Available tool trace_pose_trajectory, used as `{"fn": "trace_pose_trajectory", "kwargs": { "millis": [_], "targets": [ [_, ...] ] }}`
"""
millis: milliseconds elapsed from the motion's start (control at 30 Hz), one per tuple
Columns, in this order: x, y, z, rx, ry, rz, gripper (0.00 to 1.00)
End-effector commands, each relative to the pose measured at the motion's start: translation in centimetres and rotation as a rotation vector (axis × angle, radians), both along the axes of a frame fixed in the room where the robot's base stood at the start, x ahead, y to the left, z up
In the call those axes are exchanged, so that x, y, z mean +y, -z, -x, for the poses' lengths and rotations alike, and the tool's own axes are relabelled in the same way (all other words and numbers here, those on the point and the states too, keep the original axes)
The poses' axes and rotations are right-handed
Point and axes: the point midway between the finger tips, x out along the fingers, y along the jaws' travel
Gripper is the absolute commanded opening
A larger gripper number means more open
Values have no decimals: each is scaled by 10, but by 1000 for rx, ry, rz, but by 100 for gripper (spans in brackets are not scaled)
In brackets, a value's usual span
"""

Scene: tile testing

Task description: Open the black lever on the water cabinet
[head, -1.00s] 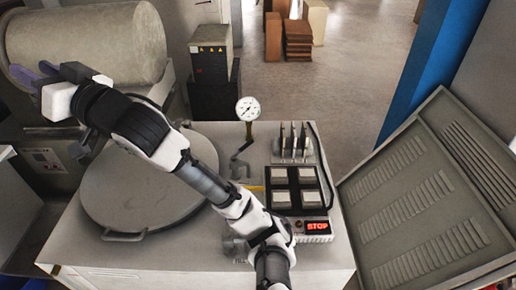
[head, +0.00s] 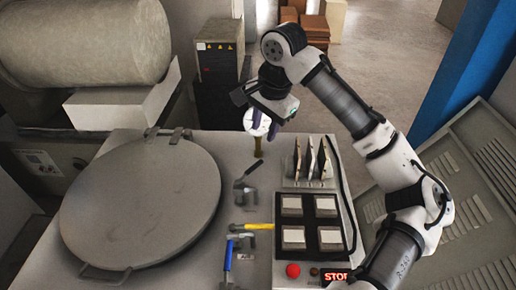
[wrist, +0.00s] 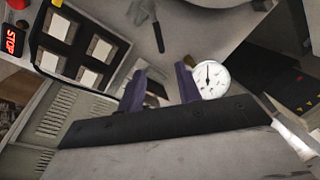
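The black lever (head: 248,172) stands on the cabinet top (head: 262,203), between the large round lid and the switch panel. It is tilted, with a grey valve body at its lower end. In the wrist view the black lever (wrist: 158,36) shows beyond the fingers, near the top middle. My gripper (head: 265,124) hangs above and behind the lever, in front of the pressure gauge (head: 253,124). In the wrist view its two purple fingers (wrist: 160,84) are apart with nothing between them. The gauge dial (wrist: 210,78) shows beside the right finger, and the gripper does not touch the lever.
A yellow lever (head: 258,227) and a blue lever (head: 228,256) lie nearer the front. The round lid (head: 142,205) fills the left of the top. A panel with white switches (head: 292,238), upright plates (head: 310,158) and a red button (head: 293,270) stands right.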

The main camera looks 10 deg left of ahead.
Motion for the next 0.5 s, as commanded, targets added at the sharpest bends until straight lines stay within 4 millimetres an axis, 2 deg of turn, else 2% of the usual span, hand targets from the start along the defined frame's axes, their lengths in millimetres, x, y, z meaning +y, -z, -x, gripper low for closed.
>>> {"fn": "trace_pose_trajectory", "kwargs": {
  "millis": [133, 233, 500],
  "targets": [
    [0, 7, 0, 3, 3, 3, 34],
    [2, 20, -2, 2, 3, 3, 34],
    [13, 76, -6, 3, 2, 2, 34]
  ]
}}
